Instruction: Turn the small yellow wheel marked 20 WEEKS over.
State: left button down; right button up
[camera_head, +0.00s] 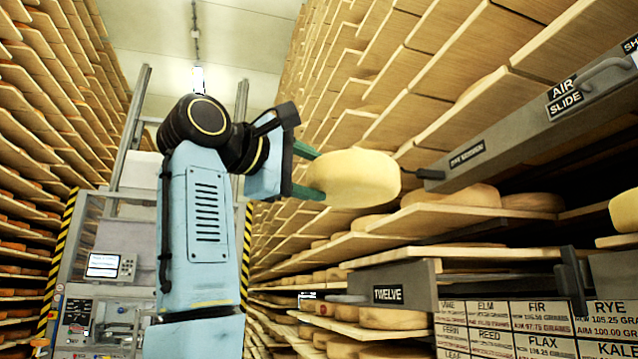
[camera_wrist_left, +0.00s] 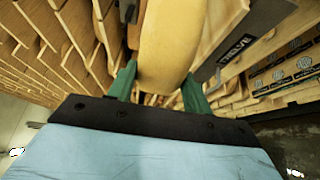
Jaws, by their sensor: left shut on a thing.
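A pale yellow cheese wheel (camera_head: 356,178) is held in the air in the middle of the head view. My left gripper (camera_head: 312,172) has its green fingers on the near left part of the wheel, one above and one below. In the left wrist view the wheel (camera_wrist_left: 168,45) stands between the two green fingers of the left gripper (camera_wrist_left: 158,92). The wheel lies nearly flat in the head view, slightly tilted. No 20 WEEKS marking is visible on it. My right gripper is not in view.
Wooden shelves with more wheels (camera_head: 448,196) rise close on the right. A grey bar marked TWELVE (camera_head: 388,294) and a grey AIR SLIDE beam (camera_head: 530,112) jut out near the held wheel. A machine with a screen (camera_head: 103,265) stands at left.

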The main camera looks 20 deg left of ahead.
pick_arm(q)
jog(key=shift+b+v, duration=0.75)
jog(key=shift+v, duration=1.15)
jog(key=shift+r, duration=0.2)
